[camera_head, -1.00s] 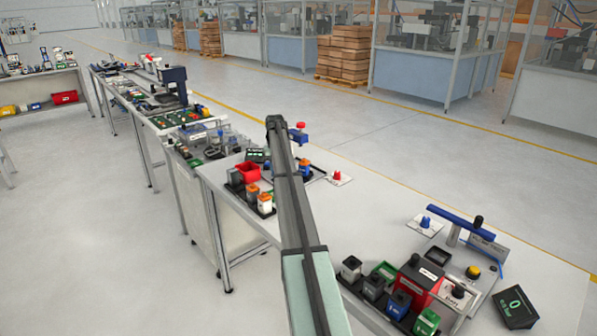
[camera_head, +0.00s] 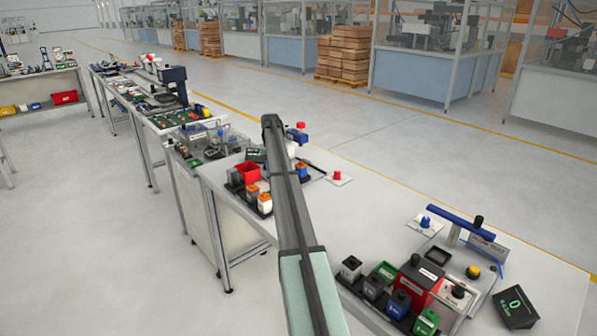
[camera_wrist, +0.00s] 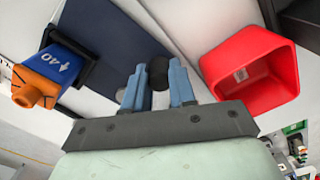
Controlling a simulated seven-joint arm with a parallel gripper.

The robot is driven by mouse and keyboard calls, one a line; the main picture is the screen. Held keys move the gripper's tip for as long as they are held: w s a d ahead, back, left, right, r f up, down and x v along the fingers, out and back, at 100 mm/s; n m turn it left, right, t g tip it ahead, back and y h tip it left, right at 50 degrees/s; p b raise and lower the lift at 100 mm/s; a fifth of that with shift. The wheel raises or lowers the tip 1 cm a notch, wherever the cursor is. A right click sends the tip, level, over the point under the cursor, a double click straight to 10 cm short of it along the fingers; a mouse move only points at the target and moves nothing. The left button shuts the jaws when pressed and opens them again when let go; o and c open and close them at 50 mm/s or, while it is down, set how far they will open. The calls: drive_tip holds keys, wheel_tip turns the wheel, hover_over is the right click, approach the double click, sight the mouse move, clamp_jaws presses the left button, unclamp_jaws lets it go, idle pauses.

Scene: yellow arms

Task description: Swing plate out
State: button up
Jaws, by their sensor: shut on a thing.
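In the wrist view, a dark blue plate (camera_wrist: 108,40) lies flat across the upper middle. A round black knob (camera_wrist: 159,72) stands at its near right edge. My gripper (camera_wrist: 157,78) has its two blue fingers on either side of this knob and is shut on it. In the head view my arm hides the gripper, the knob and most or all of the plate. A blue arm with a red knob (camera_head: 298,132) shows just right of my arm's far end.
A red bin (camera_wrist: 250,72) stands close right of my fingers. A blue container with an orange top (camera_wrist: 40,88) stands to the left. Labelled containers and a red box (camera_head: 417,278) crowd the near table. Bare white tabletop (camera_head: 375,205) lies between the two groups.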

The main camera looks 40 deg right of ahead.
drive_tip(key=shift+w+a, duration=0.1)
drive_tip(key=shift+w, duration=0.65)
drive_tip(key=o, duration=0.6)
drive_tip(key=shift+a, duration=0.1)
drive_tip(key=shift+c, duration=0.2)
wheel_tip(320, 180, up, 8)
drive_tip(key=shift+f, duration=0.25)
idle(0.6)
idle(0.4)
